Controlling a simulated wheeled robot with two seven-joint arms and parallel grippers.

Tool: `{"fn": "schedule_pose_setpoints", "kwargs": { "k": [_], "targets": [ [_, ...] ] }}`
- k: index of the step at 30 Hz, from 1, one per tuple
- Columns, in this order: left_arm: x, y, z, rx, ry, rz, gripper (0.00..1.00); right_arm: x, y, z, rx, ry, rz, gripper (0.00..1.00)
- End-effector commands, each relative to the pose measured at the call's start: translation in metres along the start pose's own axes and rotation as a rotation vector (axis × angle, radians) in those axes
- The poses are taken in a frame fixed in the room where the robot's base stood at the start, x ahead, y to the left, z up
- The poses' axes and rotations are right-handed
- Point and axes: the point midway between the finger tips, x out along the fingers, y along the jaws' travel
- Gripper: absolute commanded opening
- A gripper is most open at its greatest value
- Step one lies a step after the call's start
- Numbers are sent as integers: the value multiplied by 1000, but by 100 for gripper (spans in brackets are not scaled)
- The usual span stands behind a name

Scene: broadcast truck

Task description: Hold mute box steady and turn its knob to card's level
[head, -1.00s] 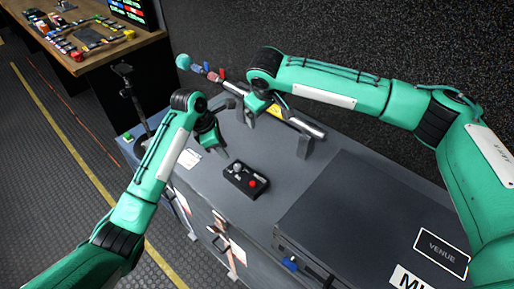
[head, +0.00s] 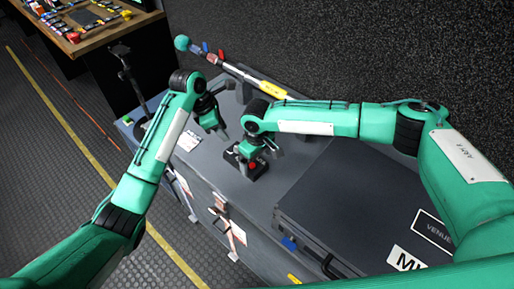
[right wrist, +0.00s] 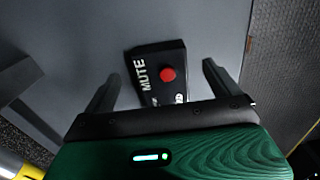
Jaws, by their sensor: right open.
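The mute box (head: 259,175) is a small black box on the grey case top, with a red button; it also shows in the right wrist view (right wrist: 152,62), with MUTE in white letters. My right gripper (head: 245,155) is over the box, open, and in its wrist view its fingers stand on either side of the box with gaps. The knob is hidden by my right gripper in the head view and not clear in the wrist view. My left gripper (head: 213,129) is open and empty, above the case top, up and left of the box.
A dark VENUE case (head: 350,205) fills the right of the case top. A pole with a teal ball (head: 182,43) lies along the back. A black stand (head: 130,75) rises at the left end. The floor at left is clear.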

Motion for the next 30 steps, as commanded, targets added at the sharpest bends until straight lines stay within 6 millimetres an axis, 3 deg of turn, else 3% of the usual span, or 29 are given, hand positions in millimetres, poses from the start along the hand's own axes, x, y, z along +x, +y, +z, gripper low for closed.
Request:
{"fn": "schedule_pose_setpoints", "kwargs": {
  "k": [3, 9, 20, 21, 29, 30],
  "targets": [
    [0, 0, 0, 0, 0, 0, 36, 21, 0, 0, 1, -2, 1, 94],
    [0, 0, 0, 0, 0, 0, 36, 42, 0, 0, 2, -1, 1, 94],
    [0, 0, 0, 0, 0, 0, 36, 48, 0, 0, 1, 0, 1, 94],
    [0, 0, 0, 0, 0, 0, 36, 48, 0, 0, 1, 0, 1, 92],
    [0, 0, 0, 0, 0, 0, 36, 48, 0, 0, 1, 0, 1, 41],
    [0, 0, 0, 0, 0, 0, 40, 48, 0, 0, 1, 0, 1, 37]
  ]
}}
